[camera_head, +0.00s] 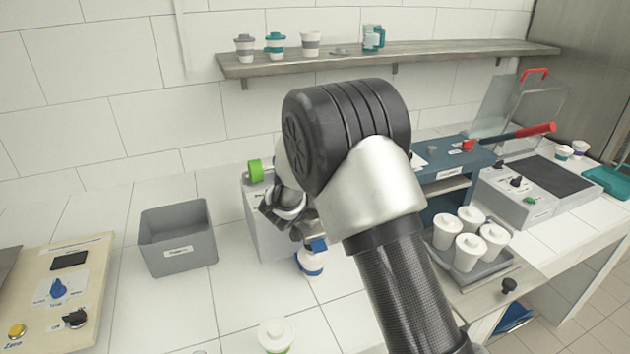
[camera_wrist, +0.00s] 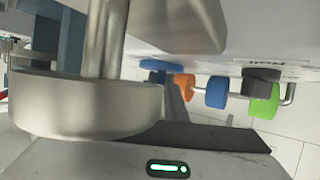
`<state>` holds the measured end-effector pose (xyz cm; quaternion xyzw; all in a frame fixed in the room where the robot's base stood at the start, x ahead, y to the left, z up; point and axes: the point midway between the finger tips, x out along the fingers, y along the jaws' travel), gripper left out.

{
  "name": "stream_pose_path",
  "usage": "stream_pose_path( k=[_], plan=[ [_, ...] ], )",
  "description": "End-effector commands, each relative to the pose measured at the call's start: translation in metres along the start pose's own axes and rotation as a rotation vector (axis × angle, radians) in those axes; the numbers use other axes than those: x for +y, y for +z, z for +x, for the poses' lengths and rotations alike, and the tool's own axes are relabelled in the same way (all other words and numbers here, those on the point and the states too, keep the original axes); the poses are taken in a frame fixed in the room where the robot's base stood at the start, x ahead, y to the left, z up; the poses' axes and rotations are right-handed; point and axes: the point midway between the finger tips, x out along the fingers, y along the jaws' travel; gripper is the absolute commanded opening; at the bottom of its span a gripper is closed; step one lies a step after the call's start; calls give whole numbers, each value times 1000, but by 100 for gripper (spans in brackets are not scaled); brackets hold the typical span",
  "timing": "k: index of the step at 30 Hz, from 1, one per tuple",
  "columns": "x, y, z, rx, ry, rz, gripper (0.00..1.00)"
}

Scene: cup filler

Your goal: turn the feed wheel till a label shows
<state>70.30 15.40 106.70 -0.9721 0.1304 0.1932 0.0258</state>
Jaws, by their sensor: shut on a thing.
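A pale grey box-shaped machine (camera_head: 262,222) stands against the wall, with a green roller (camera_head: 256,171) at its upper left. The wrist view shows coloured round parts close up: the green one (camera_wrist: 264,100), a blue one (camera_wrist: 216,92) and an orange one (camera_wrist: 184,85) in a row. My gripper (camera_head: 290,208) is at the machine's front, partly behind my own arm. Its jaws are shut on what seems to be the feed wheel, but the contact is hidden. I cannot make out a label at the machine's outlet.
A white cup with a blue band (camera_head: 310,263) stands close below my gripper. A grey bin (camera_head: 178,238) is to the left. White lidded cups (camera_head: 467,251) stand on a tray at the right. A wooden shelf (camera_head: 400,55) with cups hangs above. The counter between bin and cup is clear.

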Motion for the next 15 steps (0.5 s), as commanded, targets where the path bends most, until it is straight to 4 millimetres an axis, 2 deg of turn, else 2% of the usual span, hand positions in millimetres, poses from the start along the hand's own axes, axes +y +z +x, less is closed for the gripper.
stream_pose_path(
  k=[9,10,12,13,15],
  plan=[
    [1,1,0,0,2,0,0],
    [1,1,0,-1,2,0,13],
    [1,1,0,-1,2,0,25],
    [0,1,0,-1,1,0,29],
    [0,1,0,0,1,0,29]
  ],
)
